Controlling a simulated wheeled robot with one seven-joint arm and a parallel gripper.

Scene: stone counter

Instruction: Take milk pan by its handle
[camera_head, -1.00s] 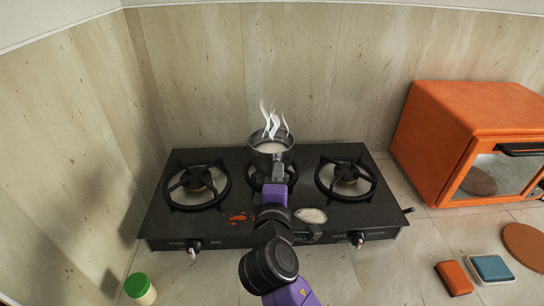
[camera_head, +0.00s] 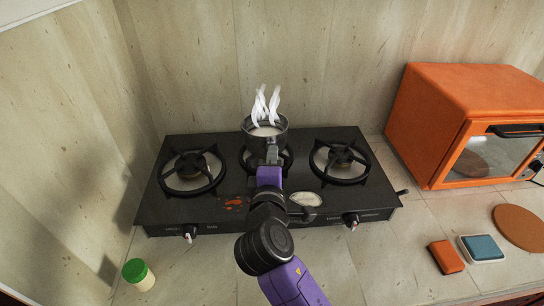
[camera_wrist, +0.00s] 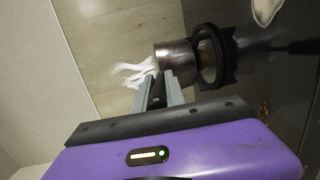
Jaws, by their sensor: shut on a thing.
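The milk pan (camera_head: 250,127) is a small metal pan with pale milk in it and white steam above. It is over the middle burner of the black stove; I cannot tell whether it rests on the burner or is slightly raised. My gripper (camera_head: 272,152) reaches the pan from the front and is shut on its handle, mostly hidden between the fingers. In the wrist view the pan (camera_wrist: 172,54) appears sideways just past my fingertips (camera_wrist: 158,80), with the dark handle (camera_wrist: 157,95) between the two grey fingers.
The black stove (camera_head: 225,215) has a left burner (camera_head: 192,170) and a right burner (camera_head: 342,160), both empty. Red and whitish spills mark its front. An orange oven (camera_head: 430,110) stands at right. A green-lidded jar (camera_head: 138,273) and sponges (camera_head: 446,257) are on the counter in front.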

